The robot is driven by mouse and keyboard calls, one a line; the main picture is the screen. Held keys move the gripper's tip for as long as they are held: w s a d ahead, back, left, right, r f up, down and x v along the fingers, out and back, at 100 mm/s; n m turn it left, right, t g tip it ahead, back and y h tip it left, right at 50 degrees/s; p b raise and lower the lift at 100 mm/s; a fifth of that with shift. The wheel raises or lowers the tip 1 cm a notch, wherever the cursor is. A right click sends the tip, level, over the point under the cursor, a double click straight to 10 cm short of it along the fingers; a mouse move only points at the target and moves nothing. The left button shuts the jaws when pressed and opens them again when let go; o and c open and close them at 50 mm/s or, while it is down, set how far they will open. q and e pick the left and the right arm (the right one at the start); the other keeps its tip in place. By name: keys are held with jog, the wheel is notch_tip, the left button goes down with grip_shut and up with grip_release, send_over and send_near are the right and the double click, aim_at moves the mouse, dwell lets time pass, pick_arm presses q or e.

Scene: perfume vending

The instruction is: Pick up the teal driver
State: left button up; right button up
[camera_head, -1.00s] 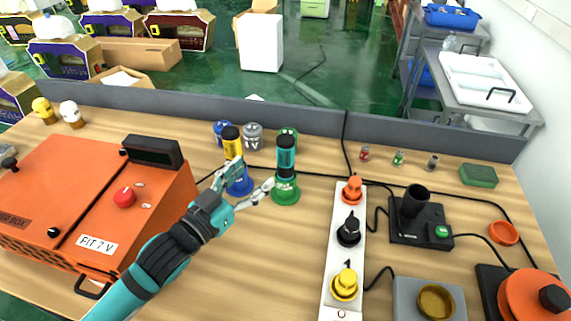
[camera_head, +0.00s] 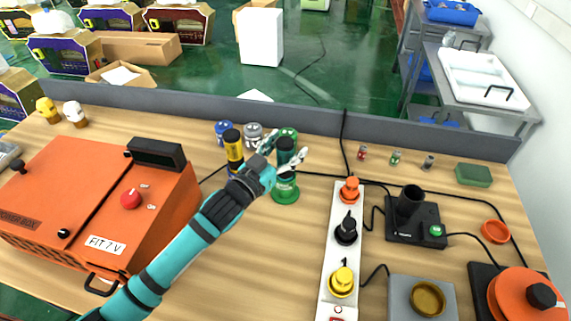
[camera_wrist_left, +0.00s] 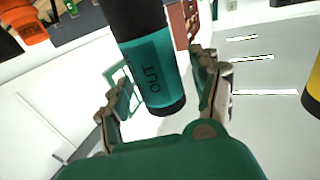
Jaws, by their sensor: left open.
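The teal driver (camera_head: 285,147), with a black top, stands upright in a green round holder (camera_head: 286,192) on the table. In the left wrist view the teal driver (camera_wrist_left: 154,80) shows the letters "OUT" and sits between the two fingers. My left gripper (camera_head: 287,150) is open around the driver, one finger on each side. In the left wrist view the gripper (camera_wrist_left: 163,75) shows gaps beside the driver; I cannot tell whether either finger touches it. The arm partly hides the driver's lower part. My right gripper is not in view.
A yellow driver (camera_head: 233,147) stands close on the left in a blue holder. Blue, grey and green cans stand behind. A white strip (camera_head: 333,250) with orange, black and yellow knobs lies to the right. An orange box (camera_head: 100,195) fills the left side.

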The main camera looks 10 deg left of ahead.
pick_arm(q)
jog(key=shift+s, duration=0.1)
jog(key=shift+c, duration=0.5)
jog(key=c, duration=1.1)
jog(key=shift+r, duration=0.1)
jog(key=shift+c, duration=0.5)
jog(key=shift+r, duration=0.15)
